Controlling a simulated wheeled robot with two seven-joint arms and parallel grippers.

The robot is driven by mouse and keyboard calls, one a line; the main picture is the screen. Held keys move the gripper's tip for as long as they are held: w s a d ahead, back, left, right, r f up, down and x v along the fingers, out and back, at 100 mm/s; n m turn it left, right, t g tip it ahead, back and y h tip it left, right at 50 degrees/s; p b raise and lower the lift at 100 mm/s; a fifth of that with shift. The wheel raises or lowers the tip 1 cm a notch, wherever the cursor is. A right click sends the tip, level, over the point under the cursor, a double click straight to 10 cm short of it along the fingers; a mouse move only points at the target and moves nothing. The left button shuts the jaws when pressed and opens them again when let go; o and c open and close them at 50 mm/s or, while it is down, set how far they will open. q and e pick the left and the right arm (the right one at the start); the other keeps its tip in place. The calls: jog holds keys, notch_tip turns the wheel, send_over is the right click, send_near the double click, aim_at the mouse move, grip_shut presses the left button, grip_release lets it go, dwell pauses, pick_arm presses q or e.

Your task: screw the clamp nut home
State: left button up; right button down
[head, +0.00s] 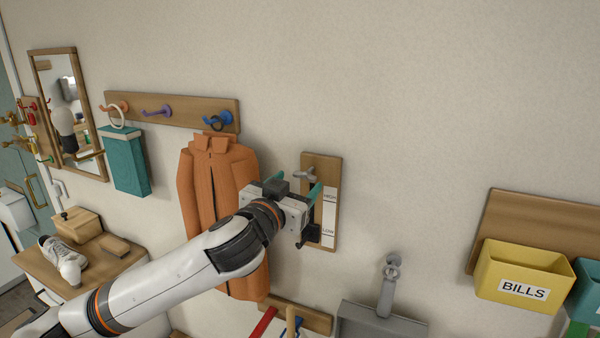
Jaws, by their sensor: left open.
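A small wooden board (325,166) on the wall carries a white strip (329,210) marked HIGH and LOW. A silver winged nut (304,174), which looks like the clamp nut, sits near the board's top left. A dark hook piece (311,237) is at the lower part of the board. My left gripper (296,183) is open, its teal fingertips pointing at the board, just below the nut in the picture. I cannot tell whether a fingertip touches the nut. The gripper hides part of the board. My right gripper is out of view.
An orange jacket (208,178) hangs behind my left arm from a hook rail (185,113). A grey dustpan (375,322) and a yellow BILLS bin (520,262) are to the lower right. A shelf with a shoe (62,258) is at lower left. The upper-right wall is bare.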

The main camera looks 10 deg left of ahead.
aim_at(305, 176)
pick_arm(q)
jog(key=shift+w+d+p, duration=0.25)
jog(key=shift+w+p, duration=0.05)
jog(key=shift+w, duration=0.9)
jog(key=c, duration=1)
jog(key=shift+m, duration=0.4)
